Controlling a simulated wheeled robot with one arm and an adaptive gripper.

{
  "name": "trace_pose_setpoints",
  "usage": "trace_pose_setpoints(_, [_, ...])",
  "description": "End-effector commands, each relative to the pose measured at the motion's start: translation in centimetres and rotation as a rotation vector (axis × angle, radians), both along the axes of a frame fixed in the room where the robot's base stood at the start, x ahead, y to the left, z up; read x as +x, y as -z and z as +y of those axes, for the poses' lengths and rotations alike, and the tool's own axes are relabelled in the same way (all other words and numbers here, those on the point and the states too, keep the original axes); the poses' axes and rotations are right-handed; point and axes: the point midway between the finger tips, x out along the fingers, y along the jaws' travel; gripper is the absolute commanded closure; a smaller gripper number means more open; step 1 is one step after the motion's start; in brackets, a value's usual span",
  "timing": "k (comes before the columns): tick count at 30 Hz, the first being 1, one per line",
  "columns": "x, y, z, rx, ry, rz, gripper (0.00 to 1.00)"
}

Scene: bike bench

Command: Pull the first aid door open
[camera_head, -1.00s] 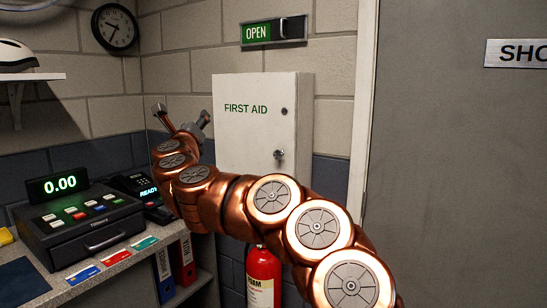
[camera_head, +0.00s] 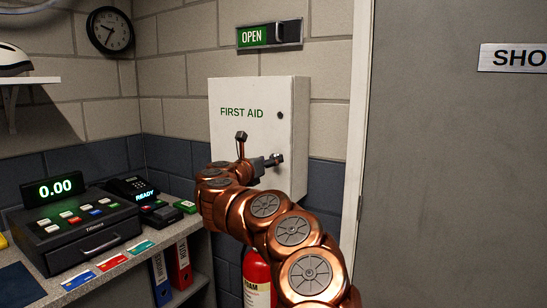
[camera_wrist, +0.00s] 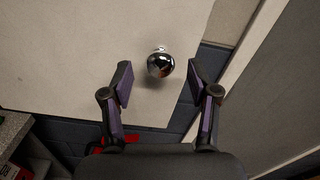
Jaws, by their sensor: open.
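The white first aid cabinet (camera_head: 229,96) hangs on the block wall, its door shut. Its round chrome knob (camera_wrist: 160,65) shows in the wrist view, ahead of my gripper (camera_wrist: 159,82) and between the lines of its two fingers. The fingers are open and do not touch the knob.
A counter (camera_head: 75,284) with a cash register (camera_head: 75,232) and card terminal (camera_head: 158,211) stands at the left. A red fire extinguisher (camera_head: 256,268) is below the cabinet, partly behind my arm. A grey door (camera_head: 450,180) is at the right.

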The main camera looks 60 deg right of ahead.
Motion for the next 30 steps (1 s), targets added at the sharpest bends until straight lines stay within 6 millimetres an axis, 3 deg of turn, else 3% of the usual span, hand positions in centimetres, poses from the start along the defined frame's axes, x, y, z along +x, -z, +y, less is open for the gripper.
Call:
trace_pose_setpoints(7, [0.1, -0.1, -2.6, 0.0, 0.001, 0.001, 0.4])
trace_pose_setpoints(17, [0.1, 0.0, -3.1, -0.001, -0.001, 0.0, 0.4])
trace_pose_setpoints(30, [0.1, 0.0, -3.1, -0.001, -0.001, 0.001, 0.84])
